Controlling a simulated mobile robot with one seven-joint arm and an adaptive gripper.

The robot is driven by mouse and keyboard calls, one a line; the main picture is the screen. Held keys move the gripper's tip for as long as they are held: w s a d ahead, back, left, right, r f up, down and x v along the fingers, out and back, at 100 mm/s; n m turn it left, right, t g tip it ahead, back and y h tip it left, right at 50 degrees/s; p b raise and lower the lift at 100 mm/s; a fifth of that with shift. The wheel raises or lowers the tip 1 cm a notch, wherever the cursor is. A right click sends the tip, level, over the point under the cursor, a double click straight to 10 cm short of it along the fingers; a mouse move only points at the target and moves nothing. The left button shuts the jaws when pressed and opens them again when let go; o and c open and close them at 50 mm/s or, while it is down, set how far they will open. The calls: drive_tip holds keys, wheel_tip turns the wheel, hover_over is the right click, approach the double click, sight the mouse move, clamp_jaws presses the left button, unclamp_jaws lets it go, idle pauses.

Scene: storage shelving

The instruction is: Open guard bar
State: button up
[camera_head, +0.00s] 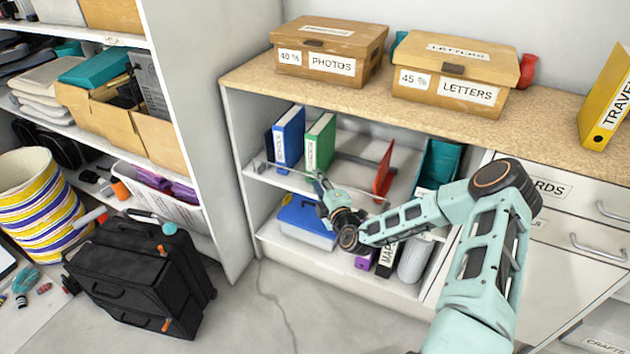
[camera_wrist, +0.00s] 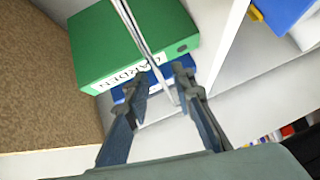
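The guard bar (camera_wrist: 143,42) is a thin pale metal rod. In the wrist view it runs down from the top edge and ends between my fingers. In the head view it crosses the front of the upper open shelf, where its left part (camera_head: 277,169) shows and my gripper hides the middle. My gripper (camera_head: 319,182) is at the shelf front, below the green binder. In the wrist view my gripper (camera_wrist: 160,80) is open, with one finger on each side of the bar and visible gaps; I cannot tell whether either finger touches it.
A green binder (camera_head: 320,142), a blue binder (camera_head: 289,139) and a tilted red book (camera_head: 383,174) stand behind the bar. A blue-lidded box (camera_head: 306,222) sits below. Boxes of photos (camera_head: 329,50) and letters (camera_head: 457,73) stand on the countertop. The floor ahead of the cabinet is mostly clear.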

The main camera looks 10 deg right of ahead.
drive_tip(key=shift+x, duration=1.25)
clamp_jaws()
